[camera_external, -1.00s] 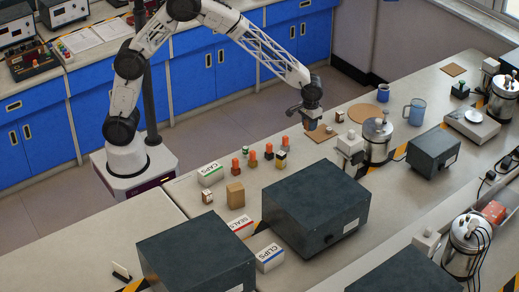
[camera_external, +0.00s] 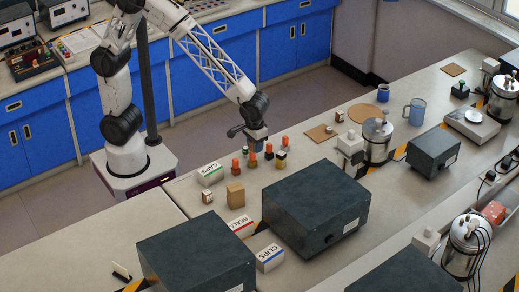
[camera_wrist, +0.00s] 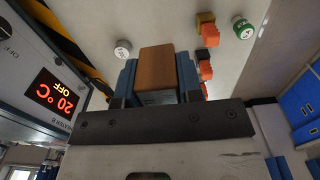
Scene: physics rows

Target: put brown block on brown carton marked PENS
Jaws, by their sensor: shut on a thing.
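In the wrist view a brown block (camera_wrist: 157,66) sits between the two blue fingers of my gripper (camera_wrist: 158,75), which is shut on it. In the external view my gripper (camera_external: 257,142) is above the bench, just behind the orange-topped items, and the block cannot be made out there. A brown carton (camera_external: 235,195) stands upright on the bench to the left and nearer the camera, apart from my gripper. No PENS marking is readable on it.
Several orange-topped items (camera_external: 268,152) stand close below my gripper. White cartons marked CAPS (camera_external: 210,174), SEALS (camera_external: 240,226) and CLIPS (camera_external: 270,257) lie around the brown carton. A large dark box (camera_external: 316,205) stands to its right, and a small pale box (camera_external: 207,197) to its left.

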